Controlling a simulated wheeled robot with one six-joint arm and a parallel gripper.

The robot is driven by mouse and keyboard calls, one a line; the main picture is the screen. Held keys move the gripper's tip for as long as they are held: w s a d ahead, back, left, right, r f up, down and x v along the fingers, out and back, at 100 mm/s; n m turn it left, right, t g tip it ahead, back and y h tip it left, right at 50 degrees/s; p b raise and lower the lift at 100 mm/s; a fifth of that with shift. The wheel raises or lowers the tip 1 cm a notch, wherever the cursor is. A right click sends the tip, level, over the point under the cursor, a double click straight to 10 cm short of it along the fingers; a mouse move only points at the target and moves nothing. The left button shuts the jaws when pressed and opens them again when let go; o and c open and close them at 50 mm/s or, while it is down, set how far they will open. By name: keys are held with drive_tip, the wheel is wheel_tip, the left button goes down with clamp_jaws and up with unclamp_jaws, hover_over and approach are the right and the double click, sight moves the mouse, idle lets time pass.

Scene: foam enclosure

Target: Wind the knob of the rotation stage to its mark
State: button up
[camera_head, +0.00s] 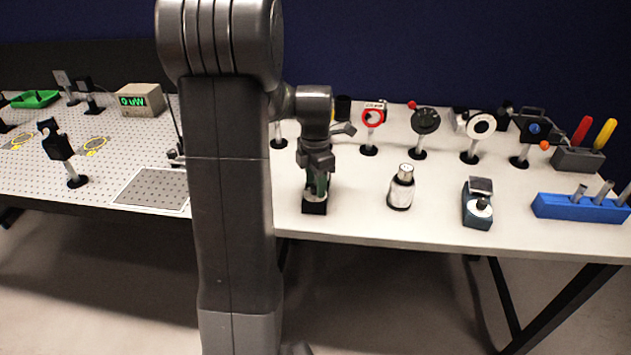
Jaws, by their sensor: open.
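My gripper (318,188) points straight down at the front of the white table, left of its middle. Its jaws are open around or just above a small black block (314,208) with a greenish part and a pale round top. The fingers hide much of this block, so I cannot tell whether they touch it. It may be the rotation stage; no mark can be made out. A blue-grey device (478,215) with a pale round knob stands apart, further right on the table.
Several post-mounted optics, including a red ring (373,118) and a white ring (481,125), line the back. A blue rack (580,208) is at right. My arm column hides part of the table.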

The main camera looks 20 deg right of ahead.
drive_tip(key=shift+f, duration=0.3)
drive_tip(key=c, duration=1)
drive_tip(key=shift+m, duration=0.3)
